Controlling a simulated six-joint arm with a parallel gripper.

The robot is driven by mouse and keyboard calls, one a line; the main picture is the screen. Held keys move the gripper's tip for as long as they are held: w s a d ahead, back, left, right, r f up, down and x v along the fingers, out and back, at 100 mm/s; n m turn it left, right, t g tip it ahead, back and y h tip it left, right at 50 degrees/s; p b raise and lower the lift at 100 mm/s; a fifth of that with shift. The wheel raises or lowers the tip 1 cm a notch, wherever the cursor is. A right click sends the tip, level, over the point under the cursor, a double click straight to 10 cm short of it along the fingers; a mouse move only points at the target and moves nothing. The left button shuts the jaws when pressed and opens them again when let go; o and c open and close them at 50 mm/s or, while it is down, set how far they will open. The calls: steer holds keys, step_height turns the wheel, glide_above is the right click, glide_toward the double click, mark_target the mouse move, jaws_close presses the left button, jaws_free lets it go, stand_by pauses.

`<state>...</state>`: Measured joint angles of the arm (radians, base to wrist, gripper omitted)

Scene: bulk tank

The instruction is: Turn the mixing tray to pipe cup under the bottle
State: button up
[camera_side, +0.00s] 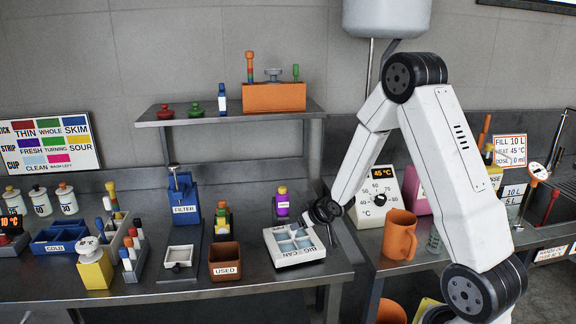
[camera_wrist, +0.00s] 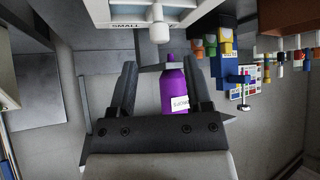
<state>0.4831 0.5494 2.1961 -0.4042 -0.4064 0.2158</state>
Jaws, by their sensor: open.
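The white mixing tray (camera_side: 278,254) stands on the left bench's right end; its front label seems to read LUG CAN, and its compartments look pale blue. In the wrist view, the purple bottle (camera_wrist: 174,92) shows between the open fingers of my gripper (camera_wrist: 160,78), though depth is unclear. A white block labelled SMALL with a white knob (camera_wrist: 160,24), perhaps the tray's side, lies beyond the fingertips. No cup marking is readable.
A brown USED bin (camera_side: 224,262) stands left of the tray, with a blue FILTER unit (camera_side: 184,198) behind it. An orange jug (camera_side: 398,236) and a white dial heater (camera_side: 376,196) stand right. A shelf (camera_side: 230,116) hangs above the bench.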

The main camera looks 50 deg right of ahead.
mark_target(293, 237)
steer(key=shift+d, duration=0.1)
stand_by(0.5)
steer(key=shift+s+d+n+y, duration=0.1)
steer(key=shift+d+n+y, duration=0.3)
steer(key=shift+n+y, duration=0.65)
steer(key=shift+d+n+y, duration=0.35)
steer(key=shift+n+y, duration=0.4)
steer(key=shift+n, duration=0.5)
steer(key=shift+x, duration=3.9)
steer(key=shift+r, duration=0.1)
jaws_close()
